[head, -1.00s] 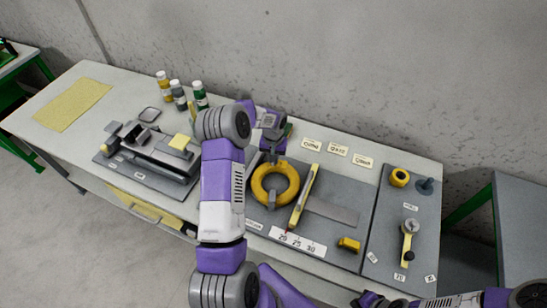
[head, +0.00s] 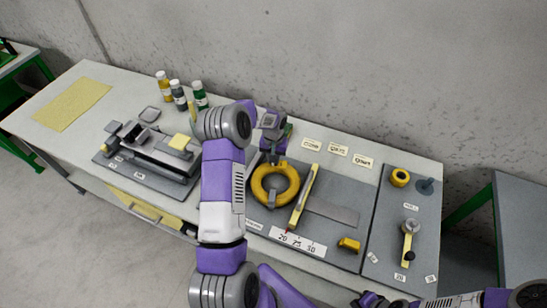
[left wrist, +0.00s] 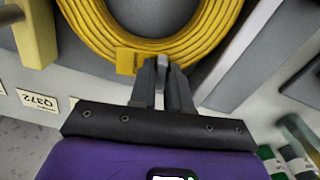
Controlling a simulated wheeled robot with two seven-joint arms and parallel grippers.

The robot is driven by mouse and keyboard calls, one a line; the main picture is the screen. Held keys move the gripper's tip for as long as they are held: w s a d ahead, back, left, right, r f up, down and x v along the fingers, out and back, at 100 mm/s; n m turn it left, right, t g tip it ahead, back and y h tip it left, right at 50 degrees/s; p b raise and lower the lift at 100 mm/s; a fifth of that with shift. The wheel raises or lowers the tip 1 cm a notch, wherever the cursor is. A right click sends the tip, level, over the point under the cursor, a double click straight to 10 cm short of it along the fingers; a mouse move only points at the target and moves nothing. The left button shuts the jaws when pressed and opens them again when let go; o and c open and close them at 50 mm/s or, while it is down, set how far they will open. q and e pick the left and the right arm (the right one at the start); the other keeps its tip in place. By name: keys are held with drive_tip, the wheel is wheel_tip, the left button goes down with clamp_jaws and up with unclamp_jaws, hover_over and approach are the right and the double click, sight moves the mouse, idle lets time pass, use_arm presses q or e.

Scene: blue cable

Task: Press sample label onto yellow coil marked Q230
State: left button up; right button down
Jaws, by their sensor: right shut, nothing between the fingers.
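The yellow coil (head: 258,190) lies on the grey mat in the middle of the bench; it also shows in the left wrist view (left wrist: 90,30). My left gripper (left wrist: 163,68) reaches down at the coil's far edge, its fingertips at the windings. The fingers look close together, with a grey piece showing between them, but I cannot tell what they hold. A small yellow tag (left wrist: 127,62) is on the coil's edge beside the fingers. I cannot read Q230 anywhere. My right gripper (head: 370,300) is shut and empty at the bottom edge of the head view.
Several cards stand behind the mat; one reads Q372 (left wrist: 38,100). A yellow marker-like tool (head: 304,198) lies right of the coil, above a numbered scale (head: 298,243). A yellow block (head: 349,245) is nearby. Bottles (head: 180,95) and a grey fixture (head: 150,160) stand left.

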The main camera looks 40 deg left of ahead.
use_arm(q)
drive_tip(key=o, duration=0.5)
drive_tip(key=shift+o, duration=0.2)
drive_tip(key=shift+r, duration=0.15)
drive_tip(key=shift+r+p, duration=2.05)
drive_tip(key=shift+r, duration=1.35)
